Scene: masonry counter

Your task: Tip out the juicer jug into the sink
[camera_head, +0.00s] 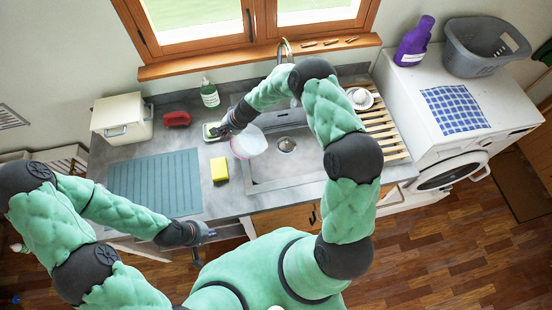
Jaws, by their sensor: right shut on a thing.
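The juicer jug (249,143) is a pale, see-through vessel with a faint pink tint, at the left part of the sink (262,186). It looks tilted, but I cannot tell how far or what is inside. My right gripper (218,130) reaches in from above the sink and is shut beside the jug, seemingly on its handle; the grip itself is partly hidden. My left gripper (208,233) is low in front of the counter edge, away from the jug, and too small to tell open from shut.
A green and white item (210,132) lies by my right gripper. A yellow sponge (219,169), ribbed mat (155,184), red item (177,119), soap bottle (209,94) and cream box (122,118) are on the counter. A slatted rack (385,127) is right of the sink.

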